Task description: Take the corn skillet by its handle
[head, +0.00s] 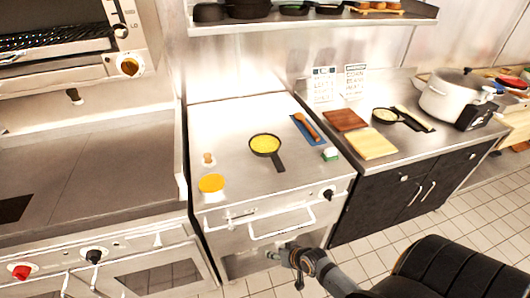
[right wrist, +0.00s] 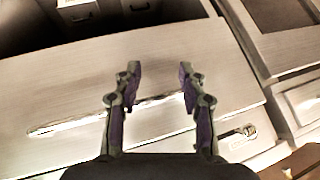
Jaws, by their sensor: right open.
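The corn skillet (head: 264,144) is a small dark pan with yellow contents, sitting on the middle of the steel counter in the head view. Its dark handle (head: 280,163) points toward the counter's front, slightly right. My right gripper (head: 283,266) is in front of the counter and below its top, well apart from the skillet. In the right wrist view my right gripper (right wrist: 158,74) is open with nothing between its fingers, facing the cabinet front. The skillet does not show there. My left gripper is not in view.
A yellow-topped jar (head: 211,184) and a small shaker (head: 208,159) stand left of the skillet. A wooden spoon (head: 307,127) on a blue mat and a green-and-white block (head: 331,154) are to its right. Another small pan (head: 385,116) is on the right counter. A handle bar (head: 283,222) juts out in front.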

